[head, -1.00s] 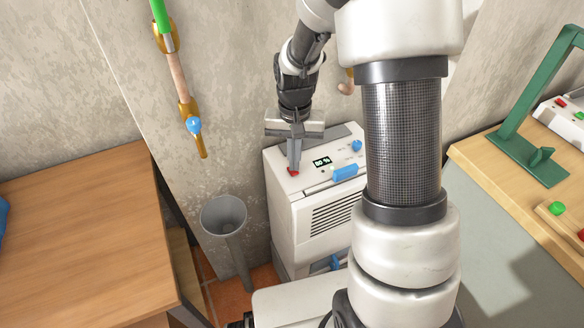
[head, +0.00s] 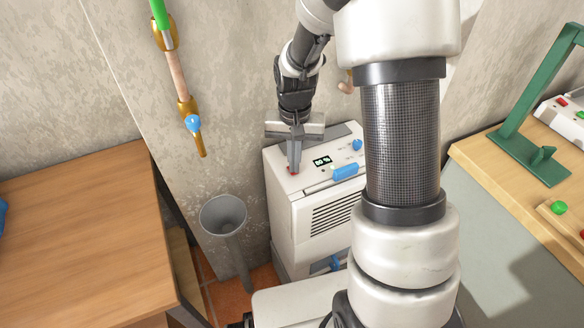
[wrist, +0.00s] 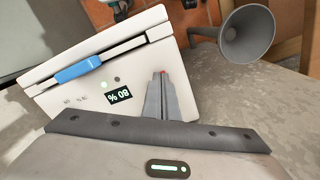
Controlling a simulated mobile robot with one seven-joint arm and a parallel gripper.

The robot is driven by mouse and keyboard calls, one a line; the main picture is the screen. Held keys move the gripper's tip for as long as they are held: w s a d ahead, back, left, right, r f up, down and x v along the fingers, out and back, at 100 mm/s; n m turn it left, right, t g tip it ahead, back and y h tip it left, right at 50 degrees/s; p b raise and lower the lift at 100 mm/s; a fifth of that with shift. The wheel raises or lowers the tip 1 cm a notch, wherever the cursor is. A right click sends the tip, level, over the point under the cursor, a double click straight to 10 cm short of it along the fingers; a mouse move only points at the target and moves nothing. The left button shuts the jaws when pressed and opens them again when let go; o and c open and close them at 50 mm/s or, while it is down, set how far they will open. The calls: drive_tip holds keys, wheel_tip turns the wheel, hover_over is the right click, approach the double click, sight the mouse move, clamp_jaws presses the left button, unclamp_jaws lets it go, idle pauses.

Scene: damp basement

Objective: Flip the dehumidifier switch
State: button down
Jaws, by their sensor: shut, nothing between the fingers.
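The white dehumidifier (head: 306,203) stands on the floor against the wall, with a display reading "80 %" (head: 321,160) on its top. The small red switch (head: 292,170) is on the top near its left edge; in the wrist view only a bit of red (wrist: 162,72) shows at my fingertips. My gripper (head: 294,172) is shut and empty, pointing down, with its fingertips at the switch. The fingers hide most of the switch, so I cannot tell its position or whether they press on it.
A blue handle (head: 345,172) and a blue knob (head: 357,144) are on the dehumidifier's top. A grey funnel (head: 222,214) on a pipe stands to its left. A wooden table (head: 85,235) is at left, a workbench (head: 490,165) at right.

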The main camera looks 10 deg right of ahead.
drive_tip(key=shift+f, duration=0.25)
wheel_tip(320, 180, up, 7)
drive_tip(key=p, duration=0.5)
idle(0.4)
idle(0.4)
drive_tip(key=s+r+n+t+p, duration=0.1)
drive_tip(key=s+r+p, duration=0.2)
drive_tip(key=r, duration=0.7)
drive_tip(key=s+r+n+t+p, duration=0.1)
drive_tip(key=s+r+p, duration=0.15)
drive_tip(key=r, duration=0.65)
drive_tip(key=s+r+n+t+p, duration=0.1)
drive_tip(key=s+r+t+p, duration=0.2)
drive_tip(key=s+r, duration=1)
drive_tip(key=shift+s+n+t+p, duration=0.3)
drive_tip(key=shift+n+p, duration=0.1)
drive_tip(key=shift+p, duration=0.55)
drive_tip(key=shift+r, duration=0.1)
